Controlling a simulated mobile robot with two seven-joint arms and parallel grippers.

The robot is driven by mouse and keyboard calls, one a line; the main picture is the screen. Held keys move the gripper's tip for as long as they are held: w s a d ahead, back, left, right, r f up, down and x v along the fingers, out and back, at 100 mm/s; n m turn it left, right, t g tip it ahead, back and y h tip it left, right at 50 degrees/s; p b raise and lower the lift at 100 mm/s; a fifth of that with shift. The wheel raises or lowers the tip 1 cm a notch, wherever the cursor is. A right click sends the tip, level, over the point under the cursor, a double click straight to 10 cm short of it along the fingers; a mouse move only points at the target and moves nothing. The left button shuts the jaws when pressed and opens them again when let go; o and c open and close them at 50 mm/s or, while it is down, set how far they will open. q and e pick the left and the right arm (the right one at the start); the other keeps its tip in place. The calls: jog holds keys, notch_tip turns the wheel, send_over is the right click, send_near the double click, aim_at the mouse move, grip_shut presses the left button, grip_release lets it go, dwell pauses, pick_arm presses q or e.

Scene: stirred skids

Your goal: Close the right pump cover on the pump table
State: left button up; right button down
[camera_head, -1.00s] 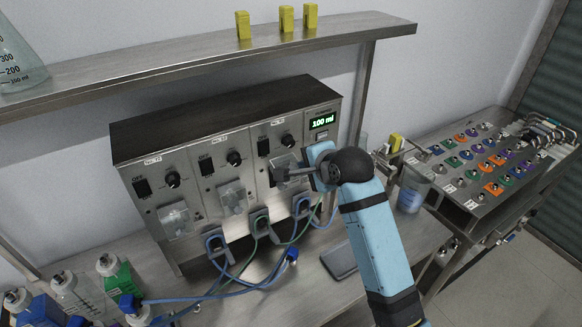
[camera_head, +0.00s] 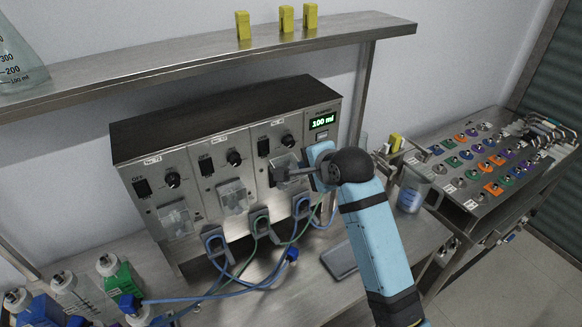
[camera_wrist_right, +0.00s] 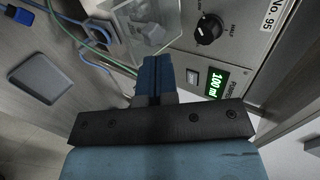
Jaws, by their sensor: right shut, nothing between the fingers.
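The pump unit (camera_head: 190,165) is a metal box on the table with three pump stations side by side. The right pump cover (camera_head: 288,160) is clear plastic on the front of the right station, partly hidden behind my right gripper. It also shows in the right wrist view (camera_wrist_right: 140,30), just beyond the fingertips. My right gripper (camera_head: 277,174) is shut and empty, its fingertips at the cover in the head view; I cannot tell whether they touch it. The fingers also show in the right wrist view (camera_wrist_right: 154,62). I cannot tell how far the cover stands open. My left gripper is out of view.
Blue and green tubes (camera_head: 262,240) run below the stations. A dark flat pad (camera_head: 340,260) lies on the table, and bottles (camera_head: 75,292) stand at the lower left. A beaker (camera_head: 412,192) stands right of my forearm. A shelf (camera_head: 190,55) spans above.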

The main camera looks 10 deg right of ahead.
jog(key=shift+w+f, duration=0.1)
jog(key=shift+w, duration=0.05)
jog(key=shift+w+a+f, duration=0.15)
jog(key=shift+w, duration=0.05)
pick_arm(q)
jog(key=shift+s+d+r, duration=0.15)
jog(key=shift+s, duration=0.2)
pick_arm(e)
jog(key=shift+f, duration=0.2)
